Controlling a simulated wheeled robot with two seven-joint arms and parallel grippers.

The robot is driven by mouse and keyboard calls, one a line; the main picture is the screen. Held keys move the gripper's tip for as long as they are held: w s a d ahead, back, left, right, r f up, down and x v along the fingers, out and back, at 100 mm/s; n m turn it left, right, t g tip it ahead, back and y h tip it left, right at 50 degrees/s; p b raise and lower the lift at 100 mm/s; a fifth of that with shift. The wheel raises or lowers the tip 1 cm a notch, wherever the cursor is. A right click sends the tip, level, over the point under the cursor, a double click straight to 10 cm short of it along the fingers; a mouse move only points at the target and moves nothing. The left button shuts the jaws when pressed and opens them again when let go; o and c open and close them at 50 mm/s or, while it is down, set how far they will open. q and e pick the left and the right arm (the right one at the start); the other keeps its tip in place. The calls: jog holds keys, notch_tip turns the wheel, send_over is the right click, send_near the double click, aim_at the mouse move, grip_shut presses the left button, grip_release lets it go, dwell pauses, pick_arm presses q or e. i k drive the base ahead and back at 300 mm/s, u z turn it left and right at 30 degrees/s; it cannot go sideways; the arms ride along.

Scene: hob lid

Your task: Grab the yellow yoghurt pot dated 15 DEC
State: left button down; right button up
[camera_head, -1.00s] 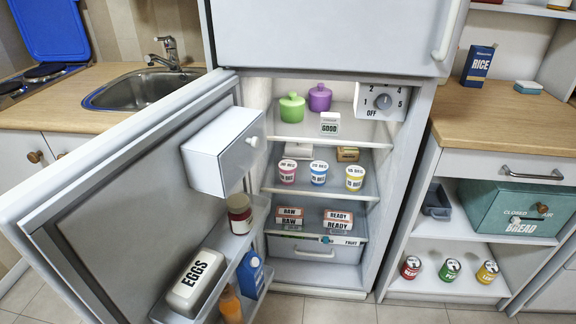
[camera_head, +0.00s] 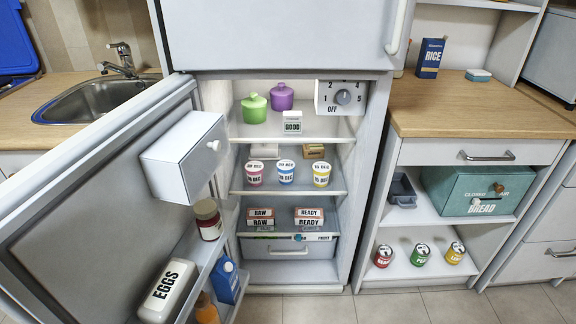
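The yellow yoghurt pot (camera_head: 321,174) stands upright on the fridge's middle shelf, at the right end of a row of three pots. Its label carries a date with DEC, but the number is too small to read surely. A blue pot (camera_head: 286,172) stands to its left, and a pink pot (camera_head: 254,174) stands left of that. Neither of my grippers shows in the view.
The fridge door (camera_head: 100,205) stands open to the left, with a white box, a jar, an egg box (camera_head: 167,290) and bottles on it. A shelf unit (camera_head: 480,112) stands at the right. The floor (camera_head: 400,306) in front is clear.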

aim_at(322, 170)
jog(key=z, duration=1.55)
jog(key=i, duration=1.7)
jog(key=u, duration=3.3)
jog(key=i, duration=0.15)
jog(key=z, duration=0.1)
